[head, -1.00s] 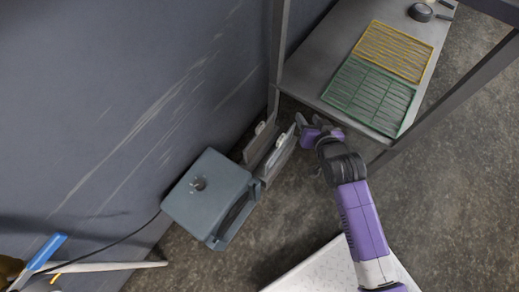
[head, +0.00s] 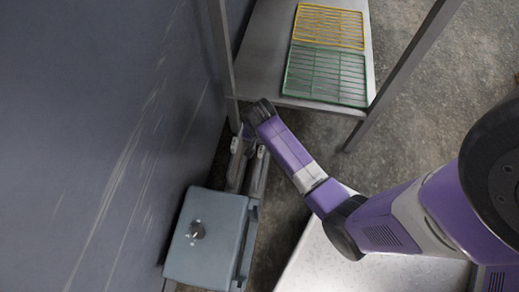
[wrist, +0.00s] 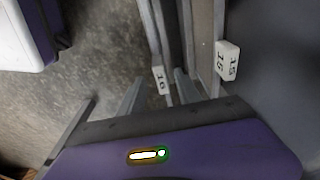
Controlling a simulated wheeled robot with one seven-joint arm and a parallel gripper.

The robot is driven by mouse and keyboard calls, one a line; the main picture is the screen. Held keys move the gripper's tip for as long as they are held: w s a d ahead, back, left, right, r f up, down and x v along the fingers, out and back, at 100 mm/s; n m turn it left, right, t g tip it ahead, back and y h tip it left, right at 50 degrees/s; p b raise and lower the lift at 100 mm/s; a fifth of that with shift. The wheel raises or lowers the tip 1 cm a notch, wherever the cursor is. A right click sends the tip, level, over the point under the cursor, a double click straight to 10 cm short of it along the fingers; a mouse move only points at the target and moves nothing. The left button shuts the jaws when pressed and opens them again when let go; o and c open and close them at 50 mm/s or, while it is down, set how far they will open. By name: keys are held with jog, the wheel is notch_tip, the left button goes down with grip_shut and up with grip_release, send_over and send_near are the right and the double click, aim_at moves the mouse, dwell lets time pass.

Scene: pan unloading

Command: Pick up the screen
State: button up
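Two thin grey panels stand on edge side by side against the dark wall, and I cannot tell for sure which is the screen. One panel (head: 258,178) bears a white tag (wrist: 160,78) reading 16. The other panel (head: 236,172), nearer the wall, bears a tag (wrist: 228,62) reading 15. My gripper (wrist: 158,92) points down at the panels' tagged ends. Its grey fingers are apart, with the 16 tag appearing between them; contact is not visible. In the head view my wrist hides most of the fingers.
A grey box (head: 207,238) with a round knob stands beside the panels. A green wire rack (head: 325,75) and a yellow one (head: 328,26) lie on a grey shelf (head: 262,50), whose posts rise close to my arm. A white surface (head: 318,262) is below my arm.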

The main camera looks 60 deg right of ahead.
jog(key=shift+w+d+f+b, duration=0.1)
jog(key=shift+f+b, duration=0.8)
jog(key=shift+f, duration=0.5)
jog(key=shift+w+d+f+b, duration=0.1)
jog(key=shift+f+b, duration=0.75)
jog(key=shift+f, duration=0.5)
jog(key=shift+c, duration=0.4)
grip_shut()
jog(key=shift+r, duration=0.1)
